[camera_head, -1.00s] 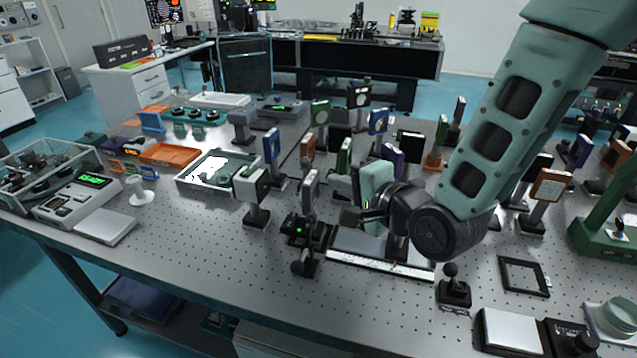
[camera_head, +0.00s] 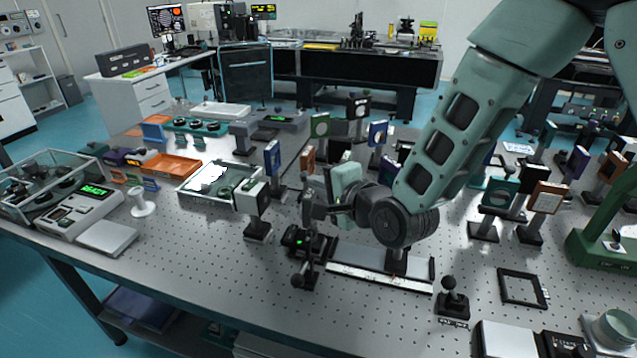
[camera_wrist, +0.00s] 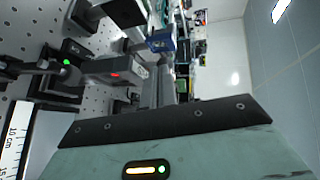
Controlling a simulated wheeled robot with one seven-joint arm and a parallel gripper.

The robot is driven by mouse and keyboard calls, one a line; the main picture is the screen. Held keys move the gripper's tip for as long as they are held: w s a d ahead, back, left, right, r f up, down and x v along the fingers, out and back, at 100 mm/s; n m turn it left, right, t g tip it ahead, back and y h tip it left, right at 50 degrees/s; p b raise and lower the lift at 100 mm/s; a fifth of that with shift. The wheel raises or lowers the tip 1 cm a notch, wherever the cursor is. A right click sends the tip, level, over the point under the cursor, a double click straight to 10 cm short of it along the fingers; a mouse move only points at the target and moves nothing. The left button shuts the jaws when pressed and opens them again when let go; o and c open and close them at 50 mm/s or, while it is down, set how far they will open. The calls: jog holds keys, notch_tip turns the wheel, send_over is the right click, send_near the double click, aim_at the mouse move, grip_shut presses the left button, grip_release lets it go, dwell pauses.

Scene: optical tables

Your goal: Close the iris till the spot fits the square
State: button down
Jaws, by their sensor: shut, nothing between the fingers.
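My gripper (camera_head: 322,210) is shut with nothing between its fingers. In the head view it reaches left from the dark wrist, and its tips are close to an upright grey mount (camera_head: 307,190) on a post. I cannot tell whether they touch it. The grey mount may be the iris; its opening and lever cannot be made out. A small black unit with a green light (camera_head: 298,242) stands at its foot, and the light also shows in the wrist view (camera_wrist: 67,62). I cannot make out the spot or the square in either view.
A white-sided box on a post (camera_head: 250,195) stands left of the grey mount. A rail with a ruler edge (camera_head: 380,278) lies below my wrist. A joystick (camera_head: 452,300) and a black square frame (camera_head: 522,288) are to the right. Several optics mounts crowd behind.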

jog(key=w+m+g+p, duration=0.1)
jog(key=p, duration=0.2)
jog(key=shift+w+d+m+g, duration=0.35)
jog(key=shift+w+m+g, duration=0.05)
